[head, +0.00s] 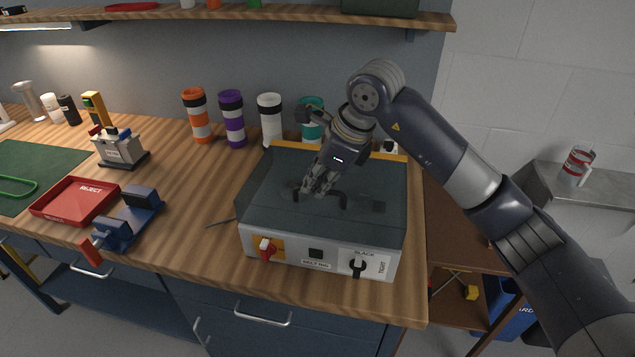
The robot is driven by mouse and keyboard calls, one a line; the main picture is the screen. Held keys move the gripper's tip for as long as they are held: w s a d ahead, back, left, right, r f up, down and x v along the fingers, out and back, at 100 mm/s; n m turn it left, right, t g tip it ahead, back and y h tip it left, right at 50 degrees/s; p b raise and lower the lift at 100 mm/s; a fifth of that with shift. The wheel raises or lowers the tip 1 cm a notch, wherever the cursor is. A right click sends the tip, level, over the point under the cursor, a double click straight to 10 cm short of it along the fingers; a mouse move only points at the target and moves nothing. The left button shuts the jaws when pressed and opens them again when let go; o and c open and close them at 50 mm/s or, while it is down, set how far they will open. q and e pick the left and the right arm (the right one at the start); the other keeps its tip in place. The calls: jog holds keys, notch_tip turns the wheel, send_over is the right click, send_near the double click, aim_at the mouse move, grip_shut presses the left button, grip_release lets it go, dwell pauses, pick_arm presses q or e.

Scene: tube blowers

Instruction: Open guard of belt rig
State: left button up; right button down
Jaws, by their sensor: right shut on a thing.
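The belt rig (323,255) is a light grey box on the wooden bench, with a red handle at its left front and a black knob by a "TIGHT" label at its right front. Its guard (275,210) is a dark see-through cover lying over the top of the box and looks closed. A dark handle (343,201) stands on the guard. My right gripper (317,190) reaches down from above and is shut on the guard handle, hiding part of it. My left gripper is not in view.
Several tubes, including an orange-striped one (197,115) and a purple one (232,118), stand behind the rig. A red reject tray (75,201) and a blue vise (128,220) lie to the left. A shelf (230,17) hangs above the bench.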

jog(key=w+d+r+p, duration=0.2)
jog(key=w+r+p, duration=0.3)
jog(key=r, duration=0.6)
jog(key=shift+w+d+r+g+p, duration=0.25)
jog(key=shift+w+r+g+p, duration=0.1)
jog(key=shift+w, duration=0.45)
jog(key=shift+f, duration=0.1)
